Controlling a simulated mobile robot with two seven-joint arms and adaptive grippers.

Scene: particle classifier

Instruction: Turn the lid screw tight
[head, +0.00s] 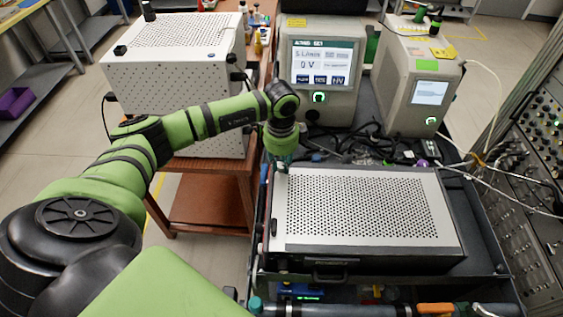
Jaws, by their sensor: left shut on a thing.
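The lid (350,240) is a silver perforated plate on top of a dark case (440,263) on the cart. It lies flat. My left arm reaches in from the left, and my left gripper (282,166) points down at the lid's far left corner. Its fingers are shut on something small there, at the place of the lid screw. The screw itself is hidden by the fingers, so its height and tilt cannot be told. My right gripper is not in view.
Behind the lid stand a grey unit with a lit screen (322,68) and a second grey unit (413,85). Loose black cables (375,140) lie between them and the case. A white perforated box (180,65) is at the left. A knobbed panel (535,150) is at the right.

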